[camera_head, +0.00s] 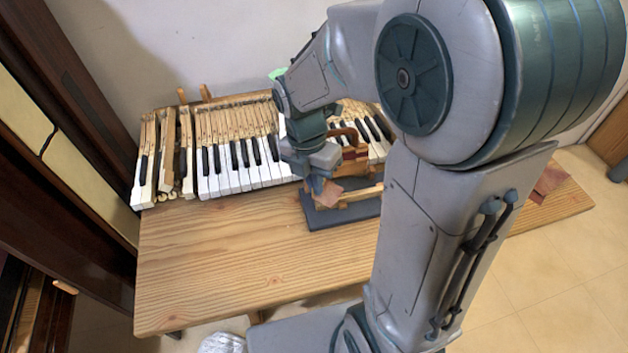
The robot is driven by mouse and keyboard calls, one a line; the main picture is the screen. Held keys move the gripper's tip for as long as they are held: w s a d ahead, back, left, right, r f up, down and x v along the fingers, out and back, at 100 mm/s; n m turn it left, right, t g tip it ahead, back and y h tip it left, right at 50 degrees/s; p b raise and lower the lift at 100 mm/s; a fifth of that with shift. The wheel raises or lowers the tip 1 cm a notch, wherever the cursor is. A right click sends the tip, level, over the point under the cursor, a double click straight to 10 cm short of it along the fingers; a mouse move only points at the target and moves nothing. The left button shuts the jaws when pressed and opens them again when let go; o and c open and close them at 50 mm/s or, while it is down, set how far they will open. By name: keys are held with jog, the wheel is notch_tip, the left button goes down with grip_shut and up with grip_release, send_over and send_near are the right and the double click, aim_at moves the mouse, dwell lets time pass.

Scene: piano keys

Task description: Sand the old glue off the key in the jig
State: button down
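The jig (318,217) has a dark blue-grey base and lies on the wooden table in front of the keyboard. A pale wooden key (362,194) lies along it, its right part hidden behind my arm. My gripper (318,186) points down at the left end of the jig. A reddish-brown piece (329,195), perhaps sandpaper, is right at the fingertips, over the key's left end. The fingers are small and partly overlapped, so I cannot tell whether they are shut on it. Any glue on the key is too small to see.
A row of piano keys (230,180) runs along the table's back, with loose keys at its left end. A brown wooden object with a handle (352,158) stands behind the jig. Another reddish-brown piece (551,179) lies at the table's right. The table's (220,260) front left is clear.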

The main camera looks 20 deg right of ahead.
aim_at(328, 189)
jog(key=shift+f+b, duration=0.7)
jog(key=shift+f, duration=0.35)
jog(key=shift+r, duration=0.1)
jog(key=shift+d+p, duration=0.4)
jog(key=shift+d, duration=1)
jog(key=shift+d+p, duration=0.3)
jog(key=shift+d, duration=2.2)
jog(key=shift+s+d+p, duration=0.1)
jog(key=shift+d+p, duration=0.25)
jog(key=shift+d, duration=1.65)
jog(key=shift+a+p, duration=0.95)
jog(key=shift+a, duration=5)
jog(key=shift+r, duration=0.1)
notch_tip(328, 189, up, 6)
jog(key=p, duration=0.6)
